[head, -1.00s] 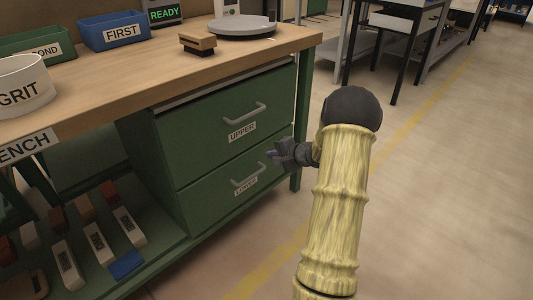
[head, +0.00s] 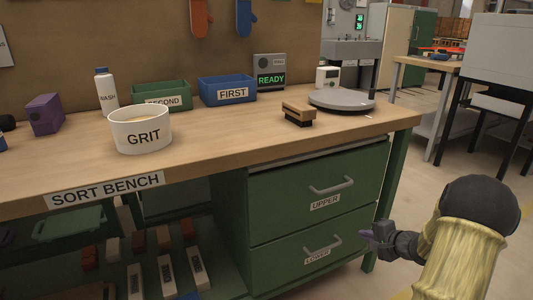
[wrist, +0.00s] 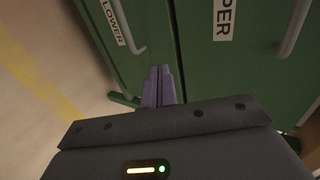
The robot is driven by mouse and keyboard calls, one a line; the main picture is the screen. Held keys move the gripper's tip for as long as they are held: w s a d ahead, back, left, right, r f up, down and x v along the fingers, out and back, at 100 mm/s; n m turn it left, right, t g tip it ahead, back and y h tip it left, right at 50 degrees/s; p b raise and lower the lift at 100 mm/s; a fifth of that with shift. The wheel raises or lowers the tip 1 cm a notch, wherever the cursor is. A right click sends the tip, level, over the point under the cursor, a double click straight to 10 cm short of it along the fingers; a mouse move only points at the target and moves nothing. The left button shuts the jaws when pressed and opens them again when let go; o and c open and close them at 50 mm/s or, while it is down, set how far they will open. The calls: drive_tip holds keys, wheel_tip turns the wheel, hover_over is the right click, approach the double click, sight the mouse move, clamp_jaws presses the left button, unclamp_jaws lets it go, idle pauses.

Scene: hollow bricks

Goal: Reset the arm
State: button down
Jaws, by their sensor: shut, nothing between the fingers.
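My gripper (head: 368,236) shows at the lower right in the head view, in front of the right side of the green drawer unit. Its purple fingers (wrist: 159,87) are shut together with nothing between them in the wrist view. The upper drawer (head: 320,188) and lower drawer (head: 290,250) both look shut. The upper handle (head: 332,187) and lower handle (head: 322,248) are free of the fingers. In the wrist view the drawer fronts lie beyond the fingertips, with the LOWER label (wrist: 115,22) at the upper left.
The sort bench (head: 220,145) carries a GRIT bowl (head: 142,136), a green SECOND bin (head: 170,97), a blue FIRST bin (head: 228,90), a brush (head: 299,113) and a round grey plate (head: 342,98). Several bricks lie on the lower shelf. Open floor lies right of the bench.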

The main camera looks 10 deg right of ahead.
drive_tip(key=s+a+r+n+g+y+p, duration=0.2)
drive_tip(key=a+r+n+g+p, duration=0.15)
drive_tip(key=a, duration=0.85)
drive_tip(key=s+a+r+n+g+h+p, duration=0.35)
drive_tip(key=s+a+r+n, duration=0.25)
drive_tip(key=s+a, duration=0.3)
drive_tip(key=s+a+r+n+g+h+p, duration=0.2)
drive_tip(key=s+a+r+n+p, duration=0.3)
drive_tip(key=s+a, duration=0.35)
drive_tip(key=w+p+v, duration=0.2)
drive_tip(key=p+v, duration=1)
drive_tip(key=w+d+r+p+v, duration=0.1)
drive_tip(key=w+p+v, duration=0.2)
drive_tip(key=p+v, duration=0.9)
drive_tip(key=w+r+p+v, duration=0.1)
drive_tip(key=w+p+v, duration=0.2)
drive_tip(key=p+v, duration=0.9)
drive_tip(key=shift+d+r+n+p, duration=0.3)
drive_tip(key=shift+d+r+n, duration=0.05)
drive_tip(key=shift+d, duration=0.1)
drive_tip(key=shift+y, duration=0.25)
